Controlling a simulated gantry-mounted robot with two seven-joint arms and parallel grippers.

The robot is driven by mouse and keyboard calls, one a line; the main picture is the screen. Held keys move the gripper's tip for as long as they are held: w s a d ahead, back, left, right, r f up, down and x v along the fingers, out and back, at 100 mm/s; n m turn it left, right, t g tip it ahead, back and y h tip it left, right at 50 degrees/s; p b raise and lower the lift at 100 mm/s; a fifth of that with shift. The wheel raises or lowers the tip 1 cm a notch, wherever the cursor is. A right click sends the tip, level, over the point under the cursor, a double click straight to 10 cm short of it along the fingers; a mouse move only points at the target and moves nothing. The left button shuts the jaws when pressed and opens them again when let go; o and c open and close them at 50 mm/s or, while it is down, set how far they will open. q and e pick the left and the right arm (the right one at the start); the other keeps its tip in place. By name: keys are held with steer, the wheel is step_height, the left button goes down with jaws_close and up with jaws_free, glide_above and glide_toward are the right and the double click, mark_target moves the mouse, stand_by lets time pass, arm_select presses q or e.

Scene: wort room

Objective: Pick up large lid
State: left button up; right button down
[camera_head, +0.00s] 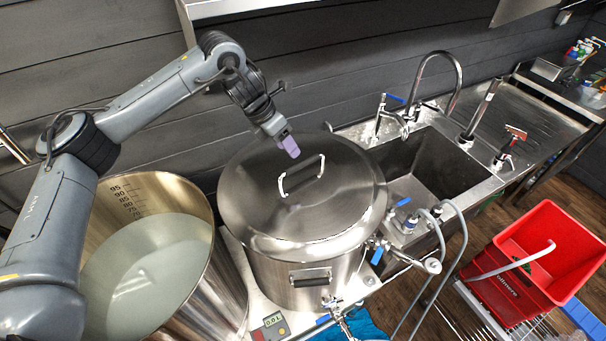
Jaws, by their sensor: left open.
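The large lid (260,205) is a round, shiny steel lid. It lies flat on the steel pot (290,270) in the middle of the head view. Its handle (302,175) is a raised bar near the lid's centre. My left gripper (290,146) is above the far part of the lid, a little up and left of the handle in the picture. It has pale purple fingertips and is open, with nothing seen between them. I cannot tell how high it is over the lid. My right gripper is not in view.
An open steel vat (220,285) with cloudy liquid stands left of the pot. A sink (430,165) with a tall faucet (455,70) is at the right. Hoses and valves run beside the pot's right side. A red crate (530,260) stands farther right. A dark wall is behind.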

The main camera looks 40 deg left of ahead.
mark_target(302, 162)
arm_select(q)
steer(key=x, duration=0.4)
steer(key=shift+s+d, duration=0.15)
steer(key=shift+s, duration=0.05)
steer(key=p+x, duration=0.2)
steer(key=x, duration=0.2)
steer(key=shift+w+r, duration=0.1)
steer(key=shift+w, duration=0.1)
steer(key=shift+w+d+f, duration=0.15)
steer(key=shift+w+f, duration=0.1)
steer(key=shift+f, duration=0.4)
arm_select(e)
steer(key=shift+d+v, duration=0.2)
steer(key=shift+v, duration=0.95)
arm_select(q)
steer(key=c, duration=0.9)
steer(key=shift+r, duration=0.2)
jaws_close()
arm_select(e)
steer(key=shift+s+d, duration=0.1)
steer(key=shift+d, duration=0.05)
